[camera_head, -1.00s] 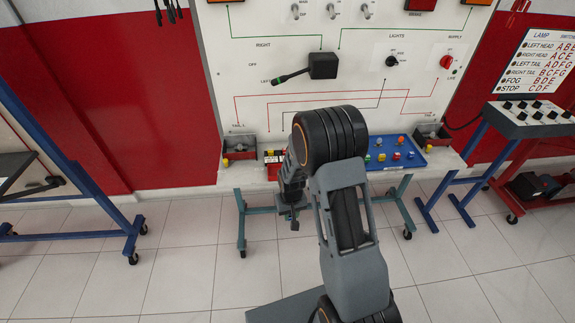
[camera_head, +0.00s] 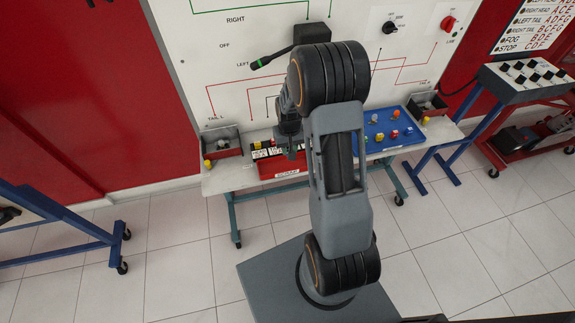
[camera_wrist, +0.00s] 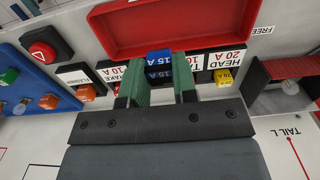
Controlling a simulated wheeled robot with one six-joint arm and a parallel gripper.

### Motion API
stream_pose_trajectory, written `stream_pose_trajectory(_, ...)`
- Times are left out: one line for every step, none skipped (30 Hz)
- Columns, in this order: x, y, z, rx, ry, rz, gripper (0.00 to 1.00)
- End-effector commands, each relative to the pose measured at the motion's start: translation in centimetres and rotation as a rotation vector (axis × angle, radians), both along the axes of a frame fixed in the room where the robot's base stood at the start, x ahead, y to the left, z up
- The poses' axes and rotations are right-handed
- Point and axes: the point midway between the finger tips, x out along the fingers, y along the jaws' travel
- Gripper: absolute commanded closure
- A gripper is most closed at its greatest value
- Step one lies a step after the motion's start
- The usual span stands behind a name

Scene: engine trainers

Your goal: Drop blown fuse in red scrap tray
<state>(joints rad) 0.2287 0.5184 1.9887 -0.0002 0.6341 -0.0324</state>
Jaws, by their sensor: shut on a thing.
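My gripper (camera_wrist: 158,78) has two green fingers closed on the sides of a blue fuse (camera_wrist: 159,57) marked 15 A. The fuse is in front of the row of fuse labels; I cannot tell whether it is clear of its socket. The red scrap tray (camera_wrist: 190,45) lies just beyond the fingers in the wrist view, and its visible floor is empty. In the head view, the red tray (camera_head: 273,170) sits at the table's front edge above a SCRAP label. My gripper (camera_head: 291,147) is at the tray's back side there, partly hidden by my arm.
A yellow fuse (camera_wrist: 225,77), a red fuse and an orange fuse (camera_wrist: 88,92) sit in the row beside the fingers. A blue tray (camera_head: 400,143) with several coloured parts is on the right. Grey bins (camera_head: 222,147) stand at the table ends, below the upright wiring board (camera_head: 225,75).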

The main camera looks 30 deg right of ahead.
Motion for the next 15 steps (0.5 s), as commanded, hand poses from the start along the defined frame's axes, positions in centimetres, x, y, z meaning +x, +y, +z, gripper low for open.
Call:
stream_pose_trajectory(0.0, 0.0, -0.9, 0.000, 0.001, 0.000, 0.95)
stream_pose_trajectory(0.0, 0.0, -1.3, 0.000, 0.001, 0.000, 0.95)
stream_pose_trajectory(0.0, 0.0, -1.7, 0.000, 0.001, -0.001, 0.95)
stream_pose_trajectory(0.0, 0.0, -2.1, 0.000, 0.001, -0.001, 0.95)
stream_pose_trajectory(0.0, 0.0, -2.4, 0.000, 0.001, -0.001, 0.95)
stream_pose_trajectory(0.0, -0.1, -2.9, 0.000, 0.001, -0.002, 0.95)
stream_pose_trajectory(-0.1, -0.1, -3.2, 0.000, 0.002, -0.002, 0.95)
stream_pose_trajectory(-0.1, -0.1, -3.4, 0.000, 0.001, -0.002, 0.95)
stream_pose_trajectory(-0.1, -0.1, -3.8, 0.000, 0.001, -0.002, 0.95)
stream_pose_trajectory(0.0, -0.1, -4.0, 0.000, 0.001, -0.003, 0.95)
stream_pose_trajectory(-0.1, -0.1, -4.1, 0.000, 0.001, -0.003, 0.95)
stream_pose_trajectory(0.0, -0.1, -4.3, 0.000, 0.001, -0.003, 0.95)
stream_pose_trajectory(0.0, -0.1, -4.4, 0.000, 0.000, -0.003, 0.95)
stream_pose_trajectory(0.0, -0.1, -4.4, 0.000, 0.000, -0.003, 0.95)
stream_pose_trajectory(0.0, -0.2, -4.4, 0.000, 0.000, -0.004, 0.95)
